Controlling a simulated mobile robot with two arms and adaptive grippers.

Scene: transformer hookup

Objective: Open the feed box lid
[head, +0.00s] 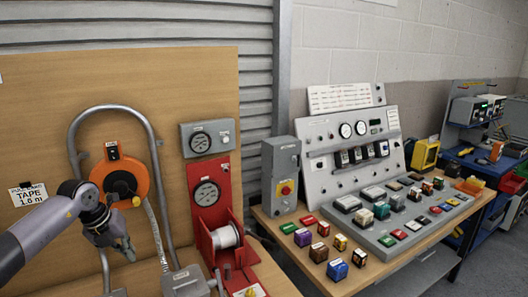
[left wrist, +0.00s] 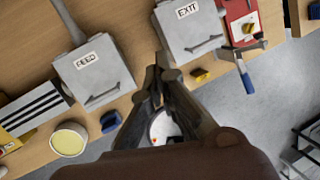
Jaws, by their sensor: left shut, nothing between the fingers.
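The feed box (left wrist: 84,84), a grey box labelled FEED, sits on the wooden bench in the left wrist view. Its lid looks closed, with a bar handle (left wrist: 104,95) near the lower edge. A grey conduit runs from its top. My left gripper (left wrist: 158,68) is shut and empty, to the right of the feed box and below the exit box (left wrist: 190,42), apart from the handle. In the head view my left gripper (head: 124,250) hangs before the wooden board. My right gripper is not in view.
The exit box stands right of the feed box; a red stand (head: 222,200) with a spool is beside it. A bent conduit (head: 72,140) and orange tape reel (head: 136,170) are on the board. A yellow-topped tin (left wrist: 69,140) and blue item (left wrist: 110,121) lie near the bench edge.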

